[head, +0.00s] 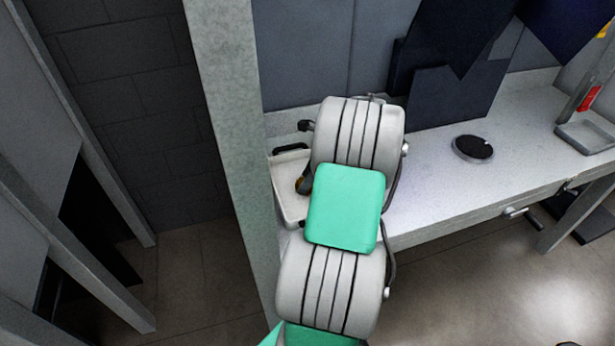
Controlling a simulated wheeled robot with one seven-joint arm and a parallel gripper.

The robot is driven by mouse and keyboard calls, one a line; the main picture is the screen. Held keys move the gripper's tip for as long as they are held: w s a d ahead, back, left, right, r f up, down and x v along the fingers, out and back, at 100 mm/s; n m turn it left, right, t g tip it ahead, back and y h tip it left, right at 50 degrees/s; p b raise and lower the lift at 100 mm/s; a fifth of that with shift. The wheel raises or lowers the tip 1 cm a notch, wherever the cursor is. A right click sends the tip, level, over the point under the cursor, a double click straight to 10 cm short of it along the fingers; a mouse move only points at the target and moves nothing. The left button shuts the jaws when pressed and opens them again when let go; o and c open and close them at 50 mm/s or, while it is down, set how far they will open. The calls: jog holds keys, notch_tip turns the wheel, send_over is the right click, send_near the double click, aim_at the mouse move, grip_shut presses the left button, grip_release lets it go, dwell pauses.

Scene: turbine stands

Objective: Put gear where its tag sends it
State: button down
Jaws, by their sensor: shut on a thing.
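My arm rises through the middle of the view, and its links hide what lies behind them. My gripper is not visible, and no gear or tag can be made out. A white tray (293,208) stands on the left end of the bench, partly covered by my arm. A small dark and orange-brown thing (301,184) shows at the tray's right side, beside my arm; I cannot tell what it is. A round dish with a dark top (473,148) lies on the bench to the right of my arm.
The pale bench (435,195) runs to the right, with free room around the dish. A grey stand (585,136) with red and yellow parts is at the right edge. Dark panels (455,100) lean at the back. A pale post (235,170) rises left of the bench.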

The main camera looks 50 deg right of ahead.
jog(key=shift+c, duration=2.3)
grip_release()
jog(key=shift+s+f, duration=0.1)
jog(key=shift+o, duration=0.8)
jog(key=shift+p+v, duration=1.05)
jog(key=shift+p, duration=0.15)
jog(key=p+v, duration=0.5)
jog(key=p, duration=0.1)
jog(key=shift+a, duration=0.1)
